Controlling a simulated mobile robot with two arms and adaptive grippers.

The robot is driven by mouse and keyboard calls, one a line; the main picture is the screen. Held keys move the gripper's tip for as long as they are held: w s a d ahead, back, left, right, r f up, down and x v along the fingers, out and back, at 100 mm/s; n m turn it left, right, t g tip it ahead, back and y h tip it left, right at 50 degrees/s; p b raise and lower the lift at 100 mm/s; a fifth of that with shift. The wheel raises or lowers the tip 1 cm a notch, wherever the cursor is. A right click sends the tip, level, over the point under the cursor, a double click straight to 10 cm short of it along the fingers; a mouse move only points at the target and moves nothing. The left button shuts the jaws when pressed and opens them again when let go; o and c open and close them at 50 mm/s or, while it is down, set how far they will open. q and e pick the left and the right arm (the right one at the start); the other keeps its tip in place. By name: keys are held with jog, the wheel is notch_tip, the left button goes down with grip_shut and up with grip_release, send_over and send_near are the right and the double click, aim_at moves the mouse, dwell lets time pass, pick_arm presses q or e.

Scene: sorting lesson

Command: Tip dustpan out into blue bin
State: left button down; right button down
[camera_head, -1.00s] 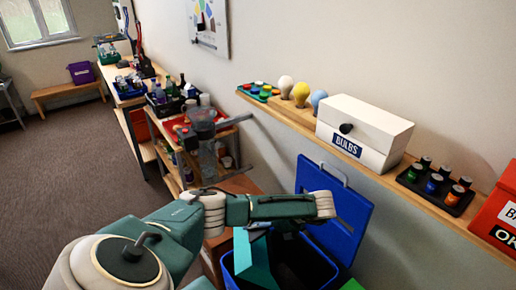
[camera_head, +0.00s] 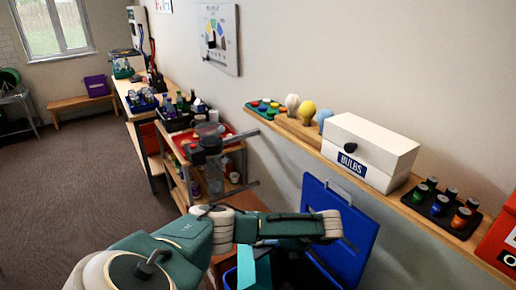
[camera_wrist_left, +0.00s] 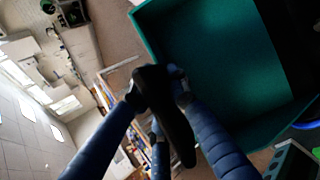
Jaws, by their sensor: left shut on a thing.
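The teal dustpan (camera_head: 254,270) hangs under the end of my left arm in the head view, at the open blue bin (camera_head: 321,270). The bin's blue lid (camera_head: 345,235) stands up against the wall. The bin's inside is mostly cut off at the bottom edge. In the left wrist view my left gripper (camera_wrist_left: 158,98) is shut on the dark handle of the dustpan (camera_wrist_left: 215,60). The pan is tilted in that view, and the part of its inner face that shows is bare. Whether the pan touches the bin is unclear. My right gripper is not in view.
A wall shelf (camera_head: 385,196) above the bin holds a white BULBS box (camera_head: 366,150), bulbs and a battery tray (camera_head: 440,206). A loaded trolley (camera_head: 180,165) with grey bars stands behind my arm. Open carpet (camera_head: 80,190) lies to the left.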

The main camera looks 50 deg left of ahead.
pick_arm(q)
notch_tip(320, 180, up, 3)
jog(key=shift+f+p, duration=0.1)
jog(key=shift+p, duration=1.05)
jog(key=shift+s+f+b, duration=0.1)
jog(key=shift+f+b, duration=1.35)
jog(key=shift+r, duration=0.1)
